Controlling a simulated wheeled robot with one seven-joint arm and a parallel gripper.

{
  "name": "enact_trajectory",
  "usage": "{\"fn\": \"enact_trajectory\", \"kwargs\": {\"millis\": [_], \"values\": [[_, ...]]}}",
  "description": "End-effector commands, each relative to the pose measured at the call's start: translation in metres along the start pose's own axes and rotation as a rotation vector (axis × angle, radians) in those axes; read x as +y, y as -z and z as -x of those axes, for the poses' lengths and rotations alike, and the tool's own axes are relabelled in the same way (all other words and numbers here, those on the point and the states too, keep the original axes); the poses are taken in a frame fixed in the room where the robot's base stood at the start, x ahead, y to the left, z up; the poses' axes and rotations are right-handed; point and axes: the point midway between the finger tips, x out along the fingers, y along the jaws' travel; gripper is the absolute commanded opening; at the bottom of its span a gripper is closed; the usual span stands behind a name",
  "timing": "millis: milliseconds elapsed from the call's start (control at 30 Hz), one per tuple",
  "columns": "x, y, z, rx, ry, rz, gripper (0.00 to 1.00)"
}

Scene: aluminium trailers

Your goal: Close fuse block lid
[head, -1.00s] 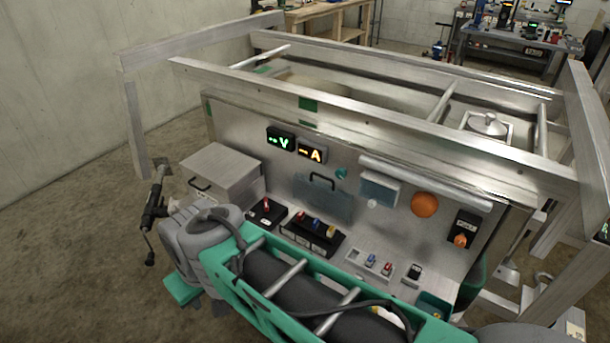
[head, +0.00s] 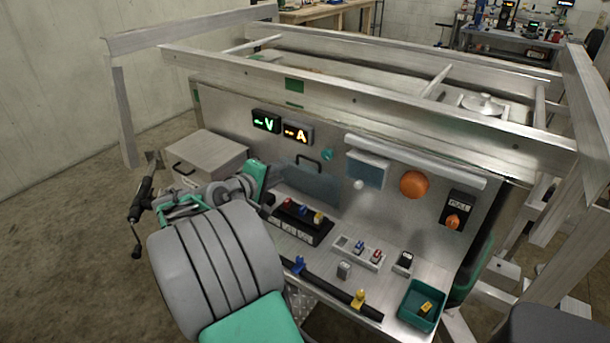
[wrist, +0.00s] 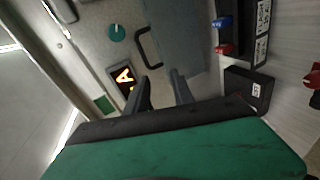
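Part of the fuse block (wrist: 262,30) shows at the upper right there.
Lit V (head: 266,121) and A (head: 298,133) displays sit above the lid. A metal box (head: 205,160) is at left. A black bar crosses the front.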

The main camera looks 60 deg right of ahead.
Motion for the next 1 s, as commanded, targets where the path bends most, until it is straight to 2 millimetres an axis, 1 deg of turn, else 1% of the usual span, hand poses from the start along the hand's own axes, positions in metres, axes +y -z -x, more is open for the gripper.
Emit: {"fn": "enact_trajectory", "kwargs": {"millis": [33, 100, 233, 400, 500, 633, 867, 1000], "values": [[0.004, -0.016, -0.017, -0.043, -0.065, 0.047, 0.29], [0.015, -0.026, -0.026, -0.073, -0.117, 0.088, 0.29], [0.022, -0.029, -0.042, -0.081, -0.130, 0.098, 0.29], [0.026, -0.032, -0.076, -0.080, -0.127, 0.096, 0.29], [0.028, -0.032, -0.090, -0.077, -0.126, 0.096, 0.29], [0.029, -0.032, -0.099, -0.075, -0.126, 0.095, 0.29], [0.029, -0.032, -0.100, -0.074, -0.125, 0.095, 0.28], [0.029, -0.031, -0.099, -0.073, -0.125, 0.095, 0.17]]}}
